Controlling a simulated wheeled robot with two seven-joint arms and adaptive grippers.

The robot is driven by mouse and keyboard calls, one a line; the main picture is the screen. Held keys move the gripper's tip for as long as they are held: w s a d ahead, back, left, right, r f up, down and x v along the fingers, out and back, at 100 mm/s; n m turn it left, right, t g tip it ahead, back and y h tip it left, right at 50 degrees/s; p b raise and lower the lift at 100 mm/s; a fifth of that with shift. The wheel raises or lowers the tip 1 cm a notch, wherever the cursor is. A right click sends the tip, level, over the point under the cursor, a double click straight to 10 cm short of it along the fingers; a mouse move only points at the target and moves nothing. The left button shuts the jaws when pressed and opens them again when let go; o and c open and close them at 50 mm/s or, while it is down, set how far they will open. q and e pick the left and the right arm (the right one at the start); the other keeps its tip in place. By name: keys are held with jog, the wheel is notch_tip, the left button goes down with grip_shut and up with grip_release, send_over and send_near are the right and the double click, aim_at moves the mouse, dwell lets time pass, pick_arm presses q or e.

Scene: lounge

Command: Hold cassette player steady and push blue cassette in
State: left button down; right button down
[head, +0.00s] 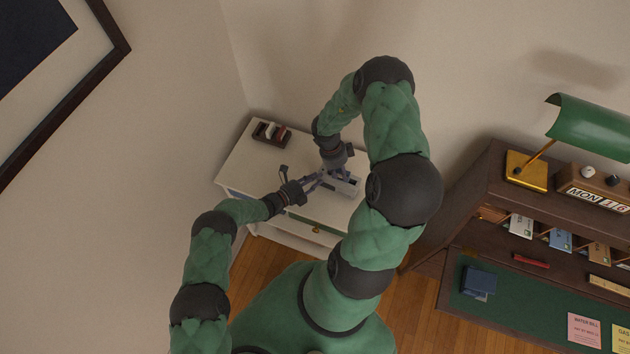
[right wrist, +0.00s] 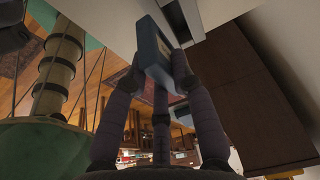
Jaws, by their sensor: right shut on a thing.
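The light grey cassette player (head: 345,185) sits on the white cabinet top (head: 250,165), partly covered by my grippers. My right gripper (head: 335,170) comes down over it from behind. In the right wrist view my right gripper (right wrist: 165,75) is shut on the blue cassette (right wrist: 148,48). The cassette's far end is close to the dark slot in the player, which also shows in the right wrist view (right wrist: 222,9); I cannot tell whether it is inside. My left gripper (head: 314,183) is at the player's left side; its fingers are too small to read.
A dark rack (head: 271,134) with a few cassettes stands at the back left of the cabinet top. A dark wooden desk (head: 462,215) with a green lamp (head: 595,127) stands to the right. The cabinet's front left is clear.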

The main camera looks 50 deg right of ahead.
aim_at(348, 172)
notch_tip(348, 172, up, 4)
jog(key=s+d, duration=0.1)
jog(key=d, duration=0.2)
jog(key=shift+m, duration=0.4)
jog(key=shift+w+a+x, duration=0.1)
jog(key=shift+w+x, duration=0.1)
jog(key=shift+x, duration=0.85)
jog(key=shift+w+a+x, duration=0.1)
jog(key=shift+w+x, duration=0.1)
jog(key=shift+x, duration=0.85)
jog(key=shift+w+a+x, duration=0.15)
jog(key=shift+x, duration=0.95)
jog(key=shift+f, duration=1.85)
notch_tip(348, 172, up, 10)
jog(key=shift+f, duration=3.15)
jog(key=shift+f, duration=0.25)
